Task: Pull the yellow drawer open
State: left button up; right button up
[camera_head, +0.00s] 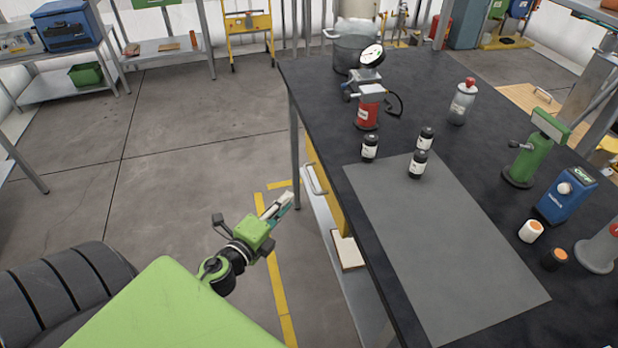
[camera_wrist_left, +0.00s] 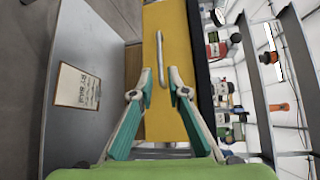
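The yellow drawer (camera_head: 326,190) is under the left edge of the dark table, with a pale bar handle (camera_head: 316,179) on its front. In the left wrist view the yellow drawer front (camera_wrist_left: 178,114) fills the middle, and the handle (camera_wrist_left: 160,60) runs lengthwise along it. The drawer looks shut. My left gripper (camera_head: 286,203) is left of the drawer, apart from it in the head view. In the left wrist view my left gripper (camera_wrist_left: 161,82) is open, its teal fingers on either side of the handle's near end; contact cannot be told. My right gripper is not in view.
The dark table (camera_head: 300,85) carries a grey mat (camera_head: 440,250), several small black bottles (camera_head: 370,149) and a red bottle (camera_head: 368,108). A lower shelf (camera_head: 330,240) with a framed card (camera_head: 348,252) lies beneath the drawer.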

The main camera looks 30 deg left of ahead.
aim_at(309, 175)
pick_arm(q)
jog(key=w, duration=0.4)
jog(key=w+f, duration=0.1)
jog(key=w, duration=0.4)
jog(key=w+a+f, duration=0.1)
jog(key=w, duration=0.3)
jog(key=shift+w+a+p, duration=0.1)
jog(key=shift+w+p, duration=0.05)
jog(key=shift+p, duration=0.15)
jog(key=shift+c, duration=0.3)
grip_shut()
